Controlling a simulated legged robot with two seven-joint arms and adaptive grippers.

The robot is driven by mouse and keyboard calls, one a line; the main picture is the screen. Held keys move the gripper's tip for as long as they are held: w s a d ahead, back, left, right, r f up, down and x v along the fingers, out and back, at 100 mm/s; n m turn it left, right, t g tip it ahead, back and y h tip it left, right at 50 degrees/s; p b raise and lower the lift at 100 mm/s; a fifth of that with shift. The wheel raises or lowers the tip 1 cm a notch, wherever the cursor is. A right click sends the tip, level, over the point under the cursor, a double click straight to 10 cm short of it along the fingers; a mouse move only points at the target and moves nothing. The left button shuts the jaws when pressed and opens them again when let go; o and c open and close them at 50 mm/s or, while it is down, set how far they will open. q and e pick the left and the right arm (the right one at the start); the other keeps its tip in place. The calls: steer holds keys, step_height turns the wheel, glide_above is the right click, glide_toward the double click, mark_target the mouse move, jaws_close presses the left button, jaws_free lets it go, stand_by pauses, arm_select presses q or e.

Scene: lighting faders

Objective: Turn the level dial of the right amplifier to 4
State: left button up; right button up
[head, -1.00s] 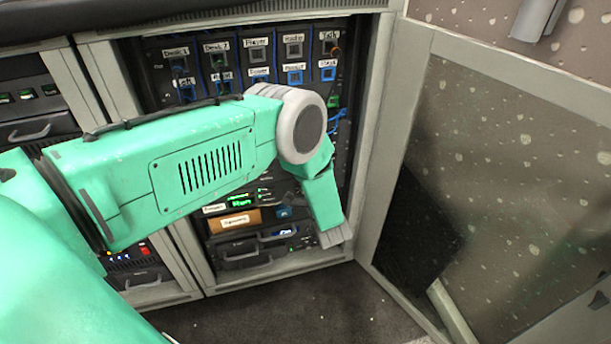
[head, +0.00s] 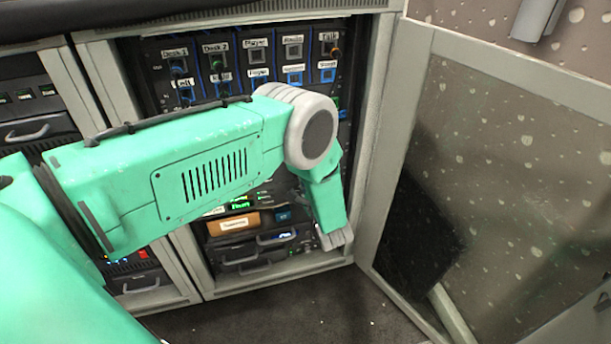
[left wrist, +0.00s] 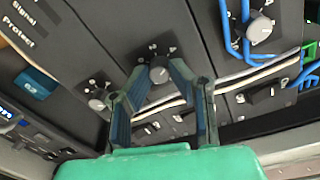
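In the left wrist view a round grey dial (left wrist: 160,72) with a white mark and small printed numbers sits on a dark panel (left wrist: 118,32). My left gripper (left wrist: 160,70) is open, with one dark finger on each side of this dial; I cannot tell whether they touch it. A similar dial (left wrist: 98,97) is on the panel to the left, and another dial (left wrist: 260,29) is at the upper right. I cannot read which amplifier each belongs to. My right gripper is not in view.
Blue cables (left wrist: 232,42) hang by the upper-right dial, and pale cables run behind my fingers. The rack (head: 255,60) stands in a grey cabinet frame (head: 380,130). An open glazed door (head: 500,170) stands to the right. Dark floor (head: 300,310) lies in front.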

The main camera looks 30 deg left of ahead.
arm_select(q)
steer(key=o, duration=0.4)
steer(key=shift+d+f, duration=0.3)
steer(key=shift+c, duration=0.2)
steer(key=shift+r, duration=0.1)
steer(key=shift+a, duration=0.1)
steer(key=v, duration=1.2)
